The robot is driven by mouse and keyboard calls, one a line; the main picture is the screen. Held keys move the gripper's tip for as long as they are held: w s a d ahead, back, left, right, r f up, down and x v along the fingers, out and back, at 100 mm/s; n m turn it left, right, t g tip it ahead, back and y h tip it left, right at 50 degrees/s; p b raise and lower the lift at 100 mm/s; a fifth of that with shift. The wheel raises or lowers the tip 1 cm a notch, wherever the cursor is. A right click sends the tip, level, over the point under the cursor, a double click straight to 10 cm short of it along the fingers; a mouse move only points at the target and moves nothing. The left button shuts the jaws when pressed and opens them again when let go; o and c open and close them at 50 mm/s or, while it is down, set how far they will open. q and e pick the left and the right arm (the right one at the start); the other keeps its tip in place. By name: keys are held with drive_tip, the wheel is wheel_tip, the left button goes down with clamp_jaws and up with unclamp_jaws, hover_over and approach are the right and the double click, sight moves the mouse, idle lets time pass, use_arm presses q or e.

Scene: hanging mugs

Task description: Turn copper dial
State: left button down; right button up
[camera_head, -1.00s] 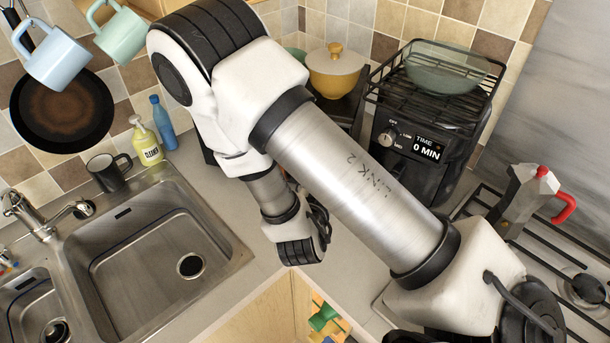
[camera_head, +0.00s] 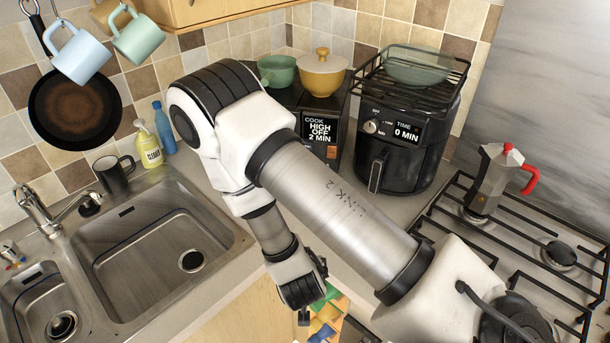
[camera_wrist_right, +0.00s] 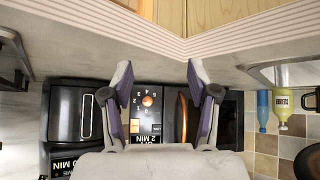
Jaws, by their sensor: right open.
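The copper dial (camera_wrist_right: 148,100) is a small round knob with numbers around it, on the black control panel of a microwave-like appliance. The wrist view shows it upside down. The appliance's display (camera_head: 320,130) reads COOK HIGH OFF 2 MIN in the head view; I cannot make out the dial there. My right gripper (camera_wrist_right: 160,80) is open and empty, its two fingers apart, with the dial between them in the picture. I see no clear contact, and the remaining distance is hard to judge. My left gripper is not in view.
A copper-coloured handle (camera_wrist_right: 181,118) stands beside the panel. The black air fryer (camera_head: 405,125) is right of the appliance, with a yellow pot (camera_head: 322,78) on top of the appliance. A sink (camera_head: 160,250) lies left, a moka pot (camera_head: 492,180) on the hob right.

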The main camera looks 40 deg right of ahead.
drive_tip(key=shift+n+g+y, duration=0.5)
drive_tip(key=shift+n+y, duration=0.1)
drive_tip(key=shift+y, duration=0.1)
drive_tip(key=f, duration=0.1)
drive_tip(key=s+a+f, duration=0.1)
drive_tip(key=s+f, duration=0.1)
drive_tip(key=f, duration=0.1)
drive_tip(key=shift+a+b, duration=0.15)
drive_tip(key=shift+b, duration=0.2)
drive_tip(key=s+a+f+n+g+y+b, duration=0.2)
drive_tip(key=s+a+f+n+b, duration=0.1)
drive_tip(key=s+f, duration=0.3)
drive_tip(key=s+a+f+n+g+y+b, duration=0.2)
drive_tip(key=s+a+f+n+g, duration=0.1)
drive_tip(key=s+f, duration=0.3)
wheel_tip(320, 180, down, 2)
drive_tip(key=shift+s+f+y+b, duration=0.25)
drive_tip(key=shift+y+b, duration=0.05)
drive_tip(key=shift+b, duration=0.1)
drive_tip(key=shift+w+d+f, duration=0.1)
drive_tip(key=shift+d, duration=0.05)
